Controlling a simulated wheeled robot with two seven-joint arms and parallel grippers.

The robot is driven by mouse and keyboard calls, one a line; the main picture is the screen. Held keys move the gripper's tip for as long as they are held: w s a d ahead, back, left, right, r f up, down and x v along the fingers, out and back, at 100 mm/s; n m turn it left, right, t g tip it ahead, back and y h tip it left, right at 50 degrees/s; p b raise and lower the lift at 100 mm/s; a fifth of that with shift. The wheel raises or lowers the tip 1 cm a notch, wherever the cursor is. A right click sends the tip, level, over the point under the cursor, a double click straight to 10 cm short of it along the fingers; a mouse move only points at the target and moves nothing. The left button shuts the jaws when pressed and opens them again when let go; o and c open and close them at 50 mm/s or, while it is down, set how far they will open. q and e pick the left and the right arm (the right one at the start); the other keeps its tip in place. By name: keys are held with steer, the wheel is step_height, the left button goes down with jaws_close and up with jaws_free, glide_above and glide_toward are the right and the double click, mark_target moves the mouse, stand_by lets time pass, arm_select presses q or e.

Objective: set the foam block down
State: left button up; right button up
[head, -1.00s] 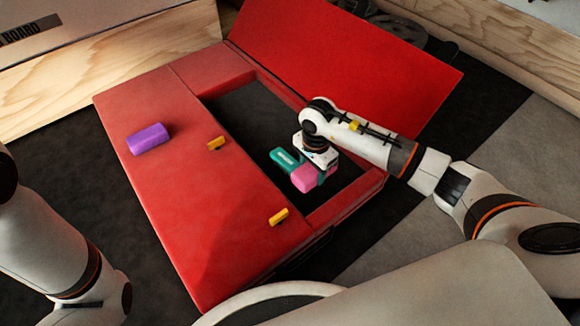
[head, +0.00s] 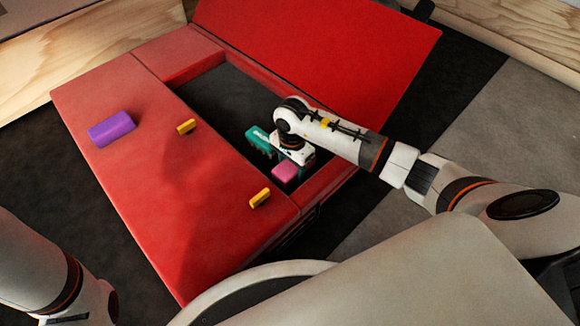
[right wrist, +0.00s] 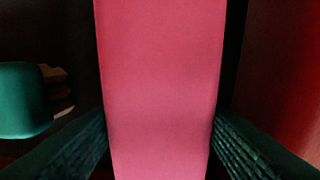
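The pink foam block (head: 287,172) is inside the dark opening of the red folding case, near its right end. My right gripper (head: 285,167) reaches down from above and hides part of it. In the right wrist view the pink block (right wrist: 162,80) fills the middle, with a dark ribbed finger pressed against each side. I cannot tell whether its underside touches the floor of the opening. My left arm shows at the lower left edge, but its gripper is out of view.
A teal brush (head: 259,138) lies beside the block, also in the right wrist view (right wrist: 24,100). The red case (head: 150,180) has a raised lid (head: 330,60). A purple block (head: 111,128) and two yellow pieces (head: 186,126) are on its left panel. The opening's far part is clear.

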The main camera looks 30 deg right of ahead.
steer(key=o, duration=0.4)
step_height(320, 180, up, 12)
steer(key=p, duration=0.9)
steer(key=shift+r, duration=0.2)
